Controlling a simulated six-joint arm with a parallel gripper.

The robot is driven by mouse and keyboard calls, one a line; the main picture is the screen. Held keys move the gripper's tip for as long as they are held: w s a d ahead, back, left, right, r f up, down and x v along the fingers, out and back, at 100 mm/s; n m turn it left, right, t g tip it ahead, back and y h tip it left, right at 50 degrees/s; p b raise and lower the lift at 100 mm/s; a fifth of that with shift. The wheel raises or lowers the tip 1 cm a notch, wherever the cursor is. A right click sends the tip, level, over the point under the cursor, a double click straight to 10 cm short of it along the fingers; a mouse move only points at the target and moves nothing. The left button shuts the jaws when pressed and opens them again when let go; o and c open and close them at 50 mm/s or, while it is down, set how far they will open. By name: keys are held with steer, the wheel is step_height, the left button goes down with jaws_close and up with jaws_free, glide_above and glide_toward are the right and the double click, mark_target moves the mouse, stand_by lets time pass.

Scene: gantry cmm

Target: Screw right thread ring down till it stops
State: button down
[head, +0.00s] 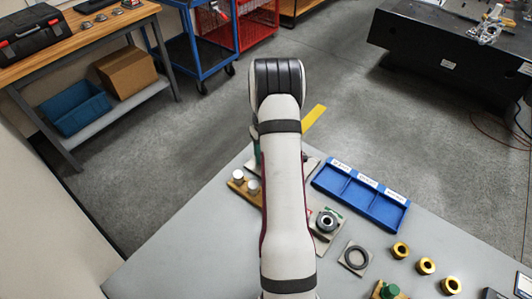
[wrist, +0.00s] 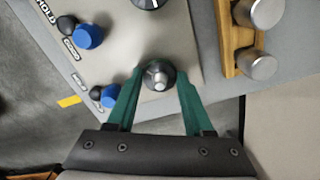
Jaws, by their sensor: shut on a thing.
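In the wrist view my gripper (wrist: 158,76) has its two green fingers shut on a small dark round piece (wrist: 150,69), which looks like the thread ring. A silver stud tip (wrist: 159,85) shows at its centre. The ring is over a light grey labelled plate (wrist: 185,45). I cannot tell how far down the stud it sits. In the head view my arm hides the fingertips, the held ring and most of the plate.
Blue knobs (wrist: 89,36) with black parts stand left of the fingers. A wooden block with silver cylinders (wrist: 256,65) is at right. A blue tray (head: 345,197), a dark ring on a square plate (head: 355,257) and brass rings (head: 425,266) lie right of my arm.

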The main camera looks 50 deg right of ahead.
steer(key=m, duration=0.4)
steer(key=shift+m, duration=0.3)
steer(key=m, duration=0.3)
steer(key=shift+r+m, duration=0.1)
steer(key=shift+m, duration=0.2)
steer(key=m, duration=0.3)
steer(key=shift+m, duration=2.1)
steer(key=shift+c, duration=1.4)
jaws_free()
